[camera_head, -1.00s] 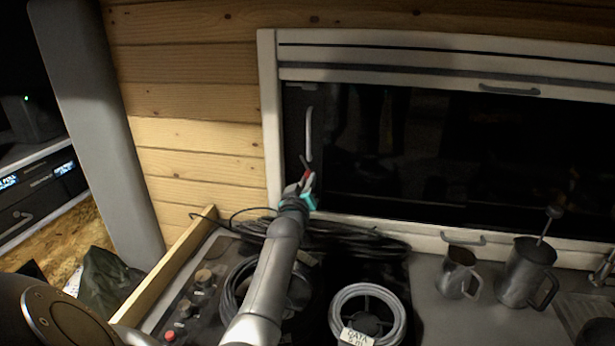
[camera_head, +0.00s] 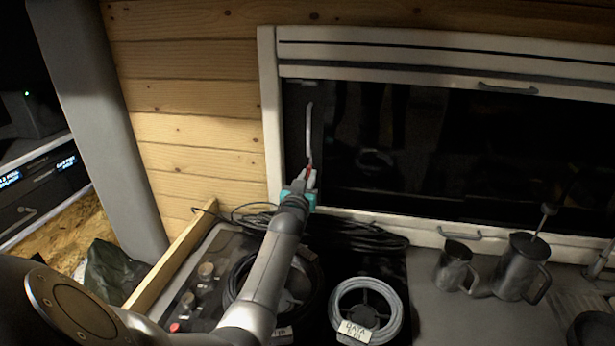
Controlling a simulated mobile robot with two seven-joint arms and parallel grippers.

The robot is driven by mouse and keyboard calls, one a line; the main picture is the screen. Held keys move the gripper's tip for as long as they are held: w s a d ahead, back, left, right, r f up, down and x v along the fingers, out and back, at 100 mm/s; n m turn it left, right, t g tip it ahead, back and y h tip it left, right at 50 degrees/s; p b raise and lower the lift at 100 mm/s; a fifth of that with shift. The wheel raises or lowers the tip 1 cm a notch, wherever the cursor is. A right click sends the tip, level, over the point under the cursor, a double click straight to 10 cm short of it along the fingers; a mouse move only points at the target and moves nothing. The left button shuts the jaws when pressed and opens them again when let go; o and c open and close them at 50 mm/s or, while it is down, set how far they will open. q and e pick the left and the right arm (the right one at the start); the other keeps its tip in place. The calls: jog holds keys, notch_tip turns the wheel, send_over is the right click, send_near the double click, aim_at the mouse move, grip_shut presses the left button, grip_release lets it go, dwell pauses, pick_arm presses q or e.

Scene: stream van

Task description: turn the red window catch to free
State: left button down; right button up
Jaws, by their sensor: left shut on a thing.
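The red window catch (camera_head: 308,171) sits low at the left side of the dark window (camera_head: 430,150), just inside the white frame. Only a small red part of it shows between my fingers. My left gripper (camera_head: 306,178), with teal parts at its base, reaches up to it from below and is shut on it. The gripper hides most of the catch, so its exact angle is hard to tell. My right gripper is not in view.
A pale curved handle (camera_head: 309,128) stands above the catch. Black cables (camera_head: 350,233) lie along the sill. A coiled grey cable (camera_head: 346,297) with a label and two metal jugs (camera_head: 455,267) (camera_head: 522,268) stand on the counter. A wooden edge strip (camera_head: 172,255) runs at the left.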

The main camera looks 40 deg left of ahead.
aim_at(312, 97)
pick_arm(q)
jog(key=c, duration=0.9)
grip_release()
jog(key=shift+o, duration=0.2)
notch_tip(312, 97, up, 20)
jog(key=shift+r+p, duration=0.1)
jog(key=shift+p, duration=1.1)
jog(key=shift+f, duration=0.2)
